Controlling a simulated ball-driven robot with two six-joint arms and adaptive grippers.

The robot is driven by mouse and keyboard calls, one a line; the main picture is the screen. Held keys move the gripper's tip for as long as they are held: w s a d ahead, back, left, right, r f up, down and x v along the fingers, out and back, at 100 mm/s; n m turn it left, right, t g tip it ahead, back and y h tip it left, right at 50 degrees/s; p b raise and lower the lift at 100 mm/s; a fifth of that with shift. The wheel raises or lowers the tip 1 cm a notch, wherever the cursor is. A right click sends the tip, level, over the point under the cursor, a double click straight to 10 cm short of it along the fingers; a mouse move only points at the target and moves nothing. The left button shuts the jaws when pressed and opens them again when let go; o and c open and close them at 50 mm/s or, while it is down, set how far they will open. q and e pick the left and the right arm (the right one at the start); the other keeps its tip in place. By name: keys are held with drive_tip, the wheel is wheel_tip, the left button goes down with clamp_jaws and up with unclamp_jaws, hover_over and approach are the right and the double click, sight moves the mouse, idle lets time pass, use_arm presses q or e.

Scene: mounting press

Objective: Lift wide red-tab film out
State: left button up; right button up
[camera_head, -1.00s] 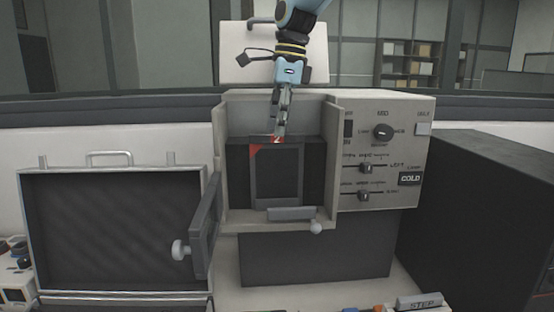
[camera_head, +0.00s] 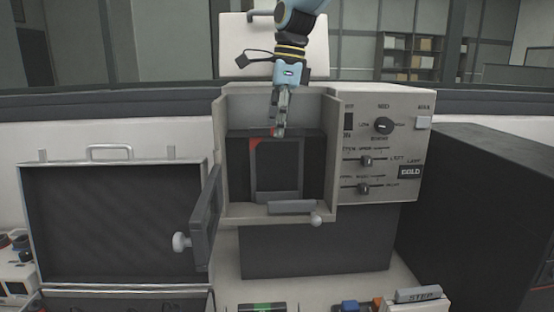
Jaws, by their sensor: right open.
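The dark film with a red tab (camera_head: 257,144) at its upper left corner stands upright in the open chamber of the press (camera_head: 232,150). A dark frame lies around its middle. My right gripper (camera_head: 278,133) hangs down from above, with its fingertips at the film's top edge, right of the red corner. It is open. I cannot tell whether the fingers straddle the edge or touch it. My left gripper is not in view.
The press door (camera_head: 206,220) stands swung open at the left. A control panel (camera_head: 380,150) with a knob and sliders is on the right. An open case (camera_head: 112,220) stands at the left, and a large dark box (camera_head: 480,220) at the right. Small items lie along the front edge.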

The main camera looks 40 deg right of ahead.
idle(0.5)
clamp_jaws()
